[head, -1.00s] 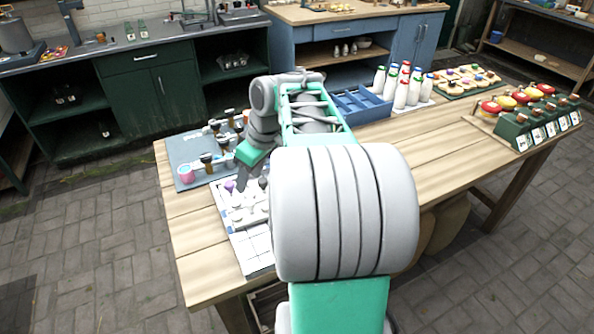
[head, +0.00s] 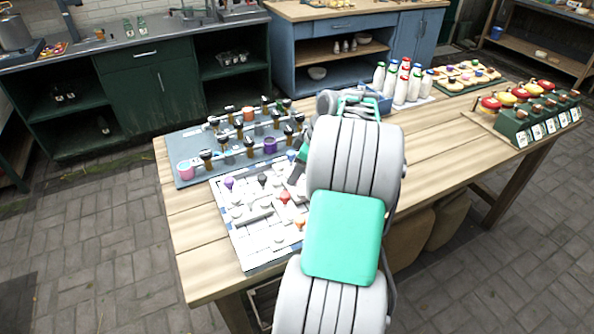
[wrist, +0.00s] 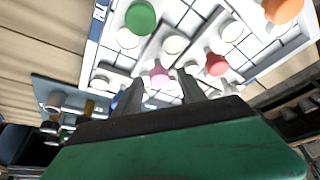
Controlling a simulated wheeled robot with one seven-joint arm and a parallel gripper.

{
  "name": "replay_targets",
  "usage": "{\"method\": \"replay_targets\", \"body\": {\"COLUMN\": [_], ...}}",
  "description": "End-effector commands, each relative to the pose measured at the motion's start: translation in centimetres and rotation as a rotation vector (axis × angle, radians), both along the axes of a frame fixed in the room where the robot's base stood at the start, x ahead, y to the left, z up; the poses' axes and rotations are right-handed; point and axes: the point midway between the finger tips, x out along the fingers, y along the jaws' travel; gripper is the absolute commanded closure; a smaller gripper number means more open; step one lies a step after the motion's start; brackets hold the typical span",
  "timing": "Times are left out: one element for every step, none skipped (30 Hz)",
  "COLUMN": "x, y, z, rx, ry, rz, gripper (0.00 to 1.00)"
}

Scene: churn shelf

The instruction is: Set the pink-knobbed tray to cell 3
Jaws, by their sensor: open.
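In the wrist view my gripper (wrist: 160,80) is open, its two dark fingers pointing at the white board (wrist: 110,52). The pink knob (wrist: 158,74) shows between the fingertips; I cannot tell whether they touch it. A red knob (wrist: 215,64) is to its right, a green knob (wrist: 140,17) and an orange knob (wrist: 283,9) farther up. In the head view the board (head: 257,252) lies on the table with purple (head: 229,183), black (head: 262,180), red (head: 284,197) and orange (head: 299,222) knobs. My arm hides the pink knob there. Cell numbers are not readable.
A grey mat (head: 185,147) with valve-like fittings, a pink cup (head: 186,170) and a purple cup (head: 270,146) lies behind the board. Bare tabletop (head: 440,135) lies between.

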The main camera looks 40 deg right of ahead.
Motion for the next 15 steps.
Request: {"method": "replay_targets", "body": {"x": [0.00, -0.01, -0.01, -0.01, -0.01, -0.01, -0.01, -0.01, -0.01, -0.01, -0.01, -0.01, -0.01, -0.01, -0.01], "y": [0.00, 0.01, 0.01, 0.01, 0.00, 0.00, 0.00, 0.01, 0.01, 0.01, 0.01, 0.00, 0.00, 0.00, 0.00], "z": [0.01, 0.01, 0.02, 0.02, 0.03, 0.03, 0.03, 0.04, 0.04, 0.04, 0.04, 0.05, 0.05, 0.05, 0.05], "rx": [0.000, 0.000, 0.000, 0.000, 0.000, 0.000, 0.000, 0.000, 0.000, 0.000, 0.000, 0.000, 0.000, 0.000, 0.000], "ry": [0.000, 0.000, 0.000, 0.000, 0.000, 0.000, 0.000, 0.000, 0.000, 0.000, 0.000, 0.000, 0.000, 0.000, 0.000], "rz": [0.000, 0.000, 0.000, 0.000, 0.000, 0.000, 0.000, 0.000, 0.000, 0.000, 0.000, -0.001, -0.001, 0.000, -0.001], "gripper": [0.52, 0.53, 0.56, 0.59, 0.61, 0.64, 0.67, 0.69, 0.73, 0.75, 0.78, 0.81, 0.83, 0.86, 0.89]}}
